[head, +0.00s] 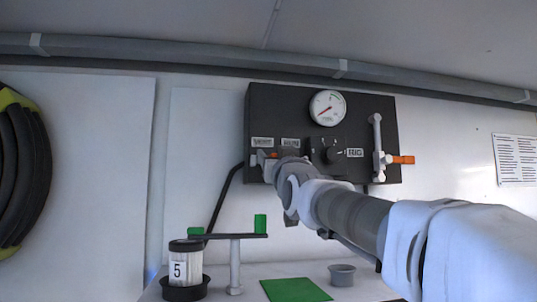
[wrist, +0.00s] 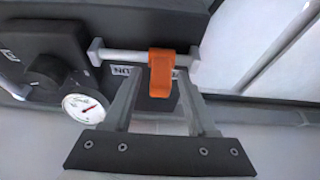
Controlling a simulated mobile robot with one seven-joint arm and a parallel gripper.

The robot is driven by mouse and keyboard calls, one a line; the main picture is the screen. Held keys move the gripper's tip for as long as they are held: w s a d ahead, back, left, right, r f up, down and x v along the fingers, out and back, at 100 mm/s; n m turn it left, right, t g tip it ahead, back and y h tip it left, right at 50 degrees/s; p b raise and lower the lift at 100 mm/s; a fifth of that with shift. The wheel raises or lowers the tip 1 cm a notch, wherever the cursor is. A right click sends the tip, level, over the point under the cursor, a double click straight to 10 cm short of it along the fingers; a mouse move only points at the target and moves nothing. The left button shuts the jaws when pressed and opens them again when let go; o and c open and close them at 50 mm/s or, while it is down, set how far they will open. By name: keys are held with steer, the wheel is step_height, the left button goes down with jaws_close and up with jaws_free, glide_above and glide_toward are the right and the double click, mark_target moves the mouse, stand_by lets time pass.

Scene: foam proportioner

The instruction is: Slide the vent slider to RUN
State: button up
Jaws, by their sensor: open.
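The vent slider is an orange tab (wrist: 161,72) on a light horizontal rod (wrist: 125,56) in the wrist view. It sits right of the rod's middle there. A white label (wrist: 122,71) lies behind it, partly covered, its text too unclear to read surely. My gripper (wrist: 158,84) is open, with one finger on each side of the tab; contact cannot be told. In the head view my gripper (head: 277,165) is at the lower left of the black panel (head: 360,100). It hides most of the slider there, under two small labels (head: 290,142).
A gauge (head: 328,107), a black knob (head: 333,155) and an orange-handled valve (head: 402,160) are on the panel right of my gripper. Below stand a canister marked 5 (head: 178,268), a stand with green blocks (head: 235,250), a green mat (head: 295,290) and a grey cup (head: 342,274).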

jaws_close()
stand_by(1.4)
